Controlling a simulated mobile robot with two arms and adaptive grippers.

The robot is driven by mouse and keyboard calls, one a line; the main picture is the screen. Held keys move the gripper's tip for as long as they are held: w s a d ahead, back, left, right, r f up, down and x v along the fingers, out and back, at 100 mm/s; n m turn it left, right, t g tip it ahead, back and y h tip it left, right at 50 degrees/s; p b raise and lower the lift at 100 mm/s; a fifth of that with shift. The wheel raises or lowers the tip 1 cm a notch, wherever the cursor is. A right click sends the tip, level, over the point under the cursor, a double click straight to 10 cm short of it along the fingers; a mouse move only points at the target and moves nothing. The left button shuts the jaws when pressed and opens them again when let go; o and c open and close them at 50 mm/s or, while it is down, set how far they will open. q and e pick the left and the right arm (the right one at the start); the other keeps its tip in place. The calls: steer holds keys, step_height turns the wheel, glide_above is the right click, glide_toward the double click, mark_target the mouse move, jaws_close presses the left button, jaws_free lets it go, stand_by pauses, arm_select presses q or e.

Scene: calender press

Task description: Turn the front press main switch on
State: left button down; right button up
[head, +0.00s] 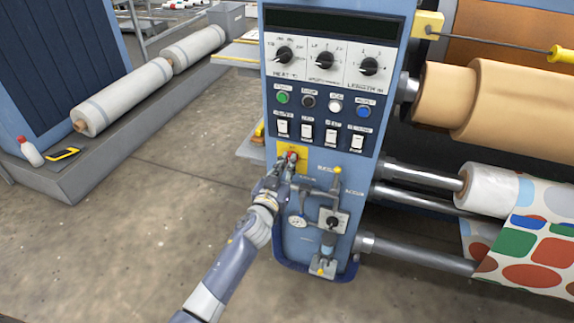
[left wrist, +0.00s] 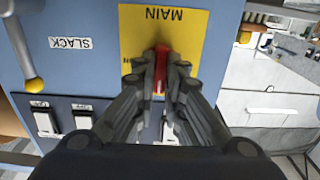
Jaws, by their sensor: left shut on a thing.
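The main switch is a red handle (left wrist: 161,72) on a yellow plate (left wrist: 190,25) marked MAIN in the left wrist view, where the picture is upside down. In the head view the yellow plate (head: 303,166) sits low on the blue press panel, with the red switch (head: 292,154) on it. My left gripper (left wrist: 161,85) is shut on the red handle, its fingers on both sides of it. In the head view my left gripper (head: 287,163) reaches the plate from below and hides part of it. My right gripper is not in view.
Above the plate are white rocker switches (head: 306,131), coloured buttons (head: 308,101) and dials (head: 325,61). Rollers (head: 470,95) stand to the right.

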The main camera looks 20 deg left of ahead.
arm_select(q)
steer(key=shift+m, duration=0.3)
steer(key=m, duration=1.7)
steer(key=shift+d+f+b, duration=0.25)
steer(key=shift+f+b, duration=0.05)
steer(key=shift+b, duration=0.1)
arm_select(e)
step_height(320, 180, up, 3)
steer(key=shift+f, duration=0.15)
arm_select(q)
steer(key=shift+m, duration=0.3)
steer(key=c, duration=1.7)
jaws_free()
steer(key=s, duration=1.2)
steer(key=shift+a, duration=0.2)
